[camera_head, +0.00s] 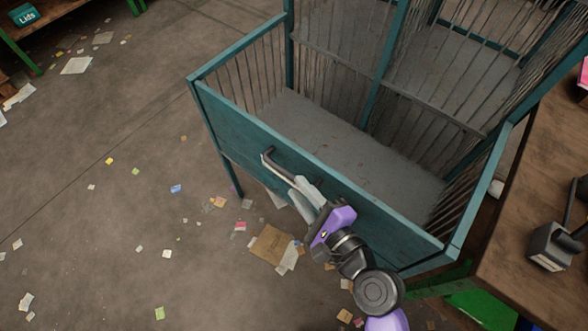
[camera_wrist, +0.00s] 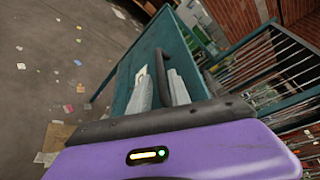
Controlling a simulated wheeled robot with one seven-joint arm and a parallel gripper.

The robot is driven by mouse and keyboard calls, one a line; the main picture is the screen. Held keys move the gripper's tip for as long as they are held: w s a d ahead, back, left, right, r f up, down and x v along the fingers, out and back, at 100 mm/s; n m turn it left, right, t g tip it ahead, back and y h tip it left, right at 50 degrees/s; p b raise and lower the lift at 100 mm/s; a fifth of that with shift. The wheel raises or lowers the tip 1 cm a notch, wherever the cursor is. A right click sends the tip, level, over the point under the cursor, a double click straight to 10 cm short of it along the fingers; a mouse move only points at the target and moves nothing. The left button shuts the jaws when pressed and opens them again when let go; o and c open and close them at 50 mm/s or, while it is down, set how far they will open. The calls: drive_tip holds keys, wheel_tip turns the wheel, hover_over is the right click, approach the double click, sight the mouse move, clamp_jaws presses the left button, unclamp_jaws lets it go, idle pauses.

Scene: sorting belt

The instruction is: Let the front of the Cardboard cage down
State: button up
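The Cardboard cage is a teal frame with wire-mesh sides and a grey floor; it stands open-topped and looks empty. Its solid teal front panel (camera_head: 235,125) is upright between the side walls. A dark bar handle (camera_head: 270,163) is fixed on the outer face of the panel, and it also shows in the wrist view (camera_wrist: 207,80). My purple gripper (camera_head: 299,186) is at this handle, outside the panel. In the wrist view its two grey fingers (camera_wrist: 160,88) stand close together, with a narrow gap at the handle bar. My gripper hides part of the handle.
A wooden table (camera_head: 530,220) with a dark device (camera_head: 555,245) stands close at the right. A green shelf with a Lids sign (camera_head: 25,15) is at the top left. Paper scraps and a flat cardboard piece (camera_head: 270,245) litter the floor. The floor before the panel is otherwise open.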

sight(286, 170)
drive_tip(key=x, duration=0.7)
clamp_jaws()
idle(1.4)
